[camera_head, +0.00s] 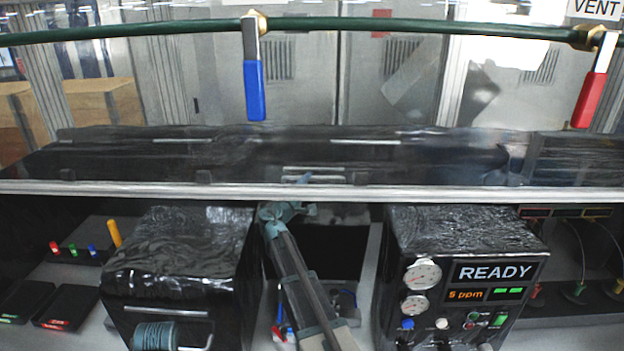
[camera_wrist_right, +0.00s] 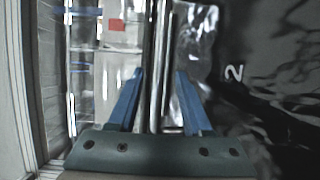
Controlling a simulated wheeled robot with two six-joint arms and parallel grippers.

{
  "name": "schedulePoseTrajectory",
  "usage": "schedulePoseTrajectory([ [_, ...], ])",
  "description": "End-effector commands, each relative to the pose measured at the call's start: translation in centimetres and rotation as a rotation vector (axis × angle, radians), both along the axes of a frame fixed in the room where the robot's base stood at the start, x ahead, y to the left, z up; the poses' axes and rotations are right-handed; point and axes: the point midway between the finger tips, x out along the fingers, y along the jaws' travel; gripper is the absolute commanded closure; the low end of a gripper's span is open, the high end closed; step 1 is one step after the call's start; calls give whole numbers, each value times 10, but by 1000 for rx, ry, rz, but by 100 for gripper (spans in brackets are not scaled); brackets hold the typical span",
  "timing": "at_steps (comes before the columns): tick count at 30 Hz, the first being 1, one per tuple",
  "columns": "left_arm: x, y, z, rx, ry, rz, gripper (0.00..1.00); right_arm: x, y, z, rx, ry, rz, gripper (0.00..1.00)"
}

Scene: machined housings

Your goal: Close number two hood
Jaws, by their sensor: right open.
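A dark glossy hood panel (camera_head: 230,160) with a pale front edge spans the middle of the head view. A short bar handle (camera_head: 313,178) is at its front, near the middle. My right gripper (camera_head: 300,181) reaches up to this handle from below. In the right wrist view, its blue fingers (camera_wrist_right: 160,76) are apart, with the metal bar (camera_wrist_right: 154,62) running between them. I cannot tell whether they touch the bar. A white number 2 (camera_wrist_right: 234,73) shows on the dark surface beside it. My left gripper is not in view.
A black-wrapped box (camera_head: 180,250) stands left of my right arm. A READY instrument box (camera_head: 465,240) with gauges stands to its right. A green pipe (camera_head: 380,24) with a blue lever (camera_head: 254,90) and a red lever (camera_head: 590,98) runs above the hood.

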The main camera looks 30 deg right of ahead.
Motion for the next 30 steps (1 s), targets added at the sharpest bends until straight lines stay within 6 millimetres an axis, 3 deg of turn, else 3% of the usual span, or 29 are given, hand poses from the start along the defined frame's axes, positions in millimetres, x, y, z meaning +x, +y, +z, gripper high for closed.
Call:
schedulePoseTrajectory([
  [3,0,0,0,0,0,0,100,14,-17,0,0,0,-2,50],
  [9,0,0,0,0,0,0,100,23,-31,0,0,0,-1,50],
  [21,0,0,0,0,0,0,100,25,-35,0,0,0,0,50],
  [30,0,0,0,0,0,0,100,25,-35,0,0,0,0,100],
])
